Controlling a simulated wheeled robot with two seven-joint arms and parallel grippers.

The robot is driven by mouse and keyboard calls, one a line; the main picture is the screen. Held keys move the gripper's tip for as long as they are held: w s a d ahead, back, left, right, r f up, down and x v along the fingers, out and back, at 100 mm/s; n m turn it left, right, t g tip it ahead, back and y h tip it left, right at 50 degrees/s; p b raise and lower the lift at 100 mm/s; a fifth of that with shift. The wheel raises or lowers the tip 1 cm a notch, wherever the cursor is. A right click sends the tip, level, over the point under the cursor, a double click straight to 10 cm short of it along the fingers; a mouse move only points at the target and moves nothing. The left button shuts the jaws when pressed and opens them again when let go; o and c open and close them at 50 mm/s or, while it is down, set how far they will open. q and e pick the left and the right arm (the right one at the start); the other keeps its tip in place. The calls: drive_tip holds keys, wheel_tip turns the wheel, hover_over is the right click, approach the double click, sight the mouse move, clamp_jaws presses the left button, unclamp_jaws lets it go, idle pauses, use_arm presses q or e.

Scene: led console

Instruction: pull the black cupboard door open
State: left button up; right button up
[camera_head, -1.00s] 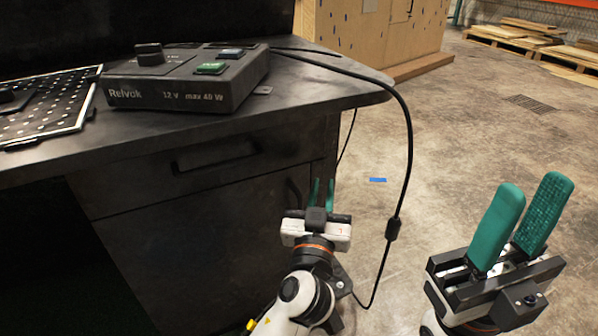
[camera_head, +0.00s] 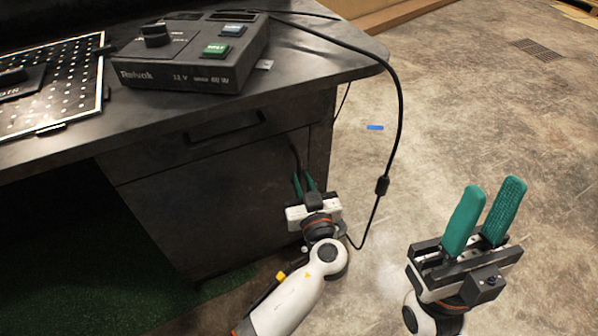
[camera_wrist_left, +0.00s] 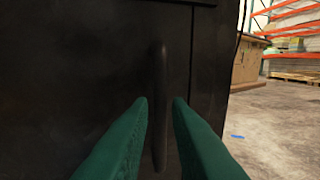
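The black cupboard door (camera_head: 215,205) is the front panel under the drawer of the dark desk, and it looks shut. Its upright bar handle (camera_head: 295,158) is near the door's right edge. In the left wrist view the handle (camera_wrist_left: 160,100) stands between my two green fingers. My left gripper (camera_head: 304,182) is open at the handle, with a finger on each side and gaps showing beside the bar. The handle's lower part is partly hidden by the gripper in the head view. My right gripper (camera_head: 490,195) is open and empty over the floor at the right.
A grey power unit (camera_head: 180,77) and a perforated board (camera_head: 50,105) lie on the desk top (camera_head: 310,65). A black cable (camera_head: 401,120) hangs from the desk's right corner, close to my left gripper.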

sight(300, 174)
use_arm(q)
drive_tip(key=shift+x, duration=1.75)
clamp_jaws()
